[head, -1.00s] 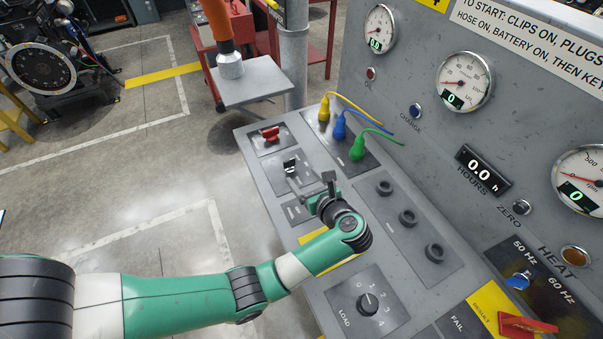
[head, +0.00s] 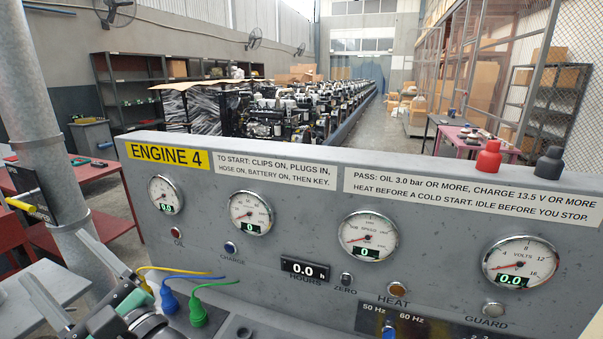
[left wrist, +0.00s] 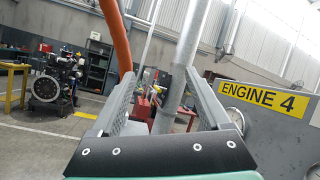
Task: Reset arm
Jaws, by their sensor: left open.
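My left gripper (head: 52,258) is at the lower left of the head view, beside the grey panel. Its two fingers are spread and point up and left, with nothing between them. In the left wrist view the open fingers (left wrist: 158,82) frame the grey pole and the workshop beyond. The arm behind it is mostly cut off by the lower edge. The right gripper is not in view.
The grey ENGINE 4 panel (head: 292,185) carries gauges. Blue (head: 169,300) and green (head: 197,310) plugs with cables stand close right of the gripper. A grey pole (head: 45,130) rises close behind the gripper. An orange hose (left wrist: 118,40) hangs left in the wrist view.

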